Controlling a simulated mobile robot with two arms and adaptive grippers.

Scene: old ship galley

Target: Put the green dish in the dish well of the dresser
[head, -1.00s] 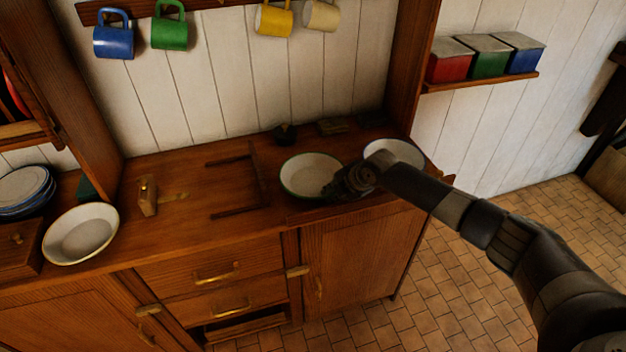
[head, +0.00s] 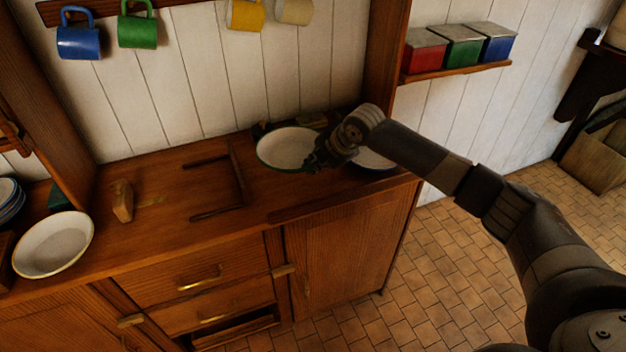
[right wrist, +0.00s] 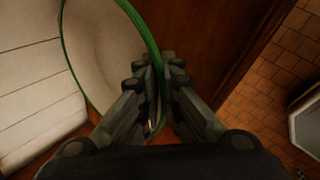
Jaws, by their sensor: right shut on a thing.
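The green dish (head: 287,147) is a white bowl with a green rim. My right gripper (head: 316,160) is shut on its right rim and holds it above the right part of the dresser top. In the right wrist view the green rim (right wrist: 152,42) runs between the fingers (right wrist: 158,98), with the dish tilted in the picture. The dish well seems to be the low, open-sided wooden frame (head: 240,178) on the dresser top, left of and nearer than the dish. It looks empty. My left gripper is not in view.
Another pale dish (head: 376,160) lies behind my right gripper, partly hidden. A cream dish (head: 53,245) and a small wooden block (head: 122,201) stand on the left. Mugs (head: 138,31) hang above. Red, green and blue tins (head: 463,52) sit on the right shelf.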

